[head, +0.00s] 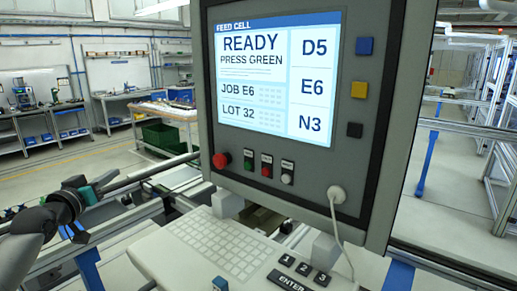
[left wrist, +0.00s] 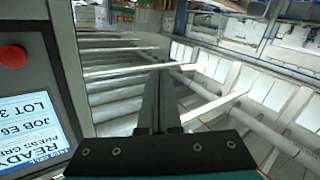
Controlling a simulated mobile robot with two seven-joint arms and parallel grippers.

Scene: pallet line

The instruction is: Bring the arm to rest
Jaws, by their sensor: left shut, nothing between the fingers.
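My left arm (head: 45,222) comes in from the left in the head view, low beside the control panel. My left gripper (head: 165,167) points right toward the panel's lower left side. In the left wrist view its two dark fingers (left wrist: 158,105) lie together with nothing between them. The fingers appear clear of the panel, which stands to their left in that view. My right gripper is not in view.
The panel's screen (head: 278,70) reads READY, PRESS GREEN, JOB E6, LOT 32. A red stop button (head: 221,160) and a small green button (head: 249,160) sit below it. A keyboard (head: 215,245) juts out underneath. A roller conveyor (left wrist: 115,85) shows in the left wrist view.

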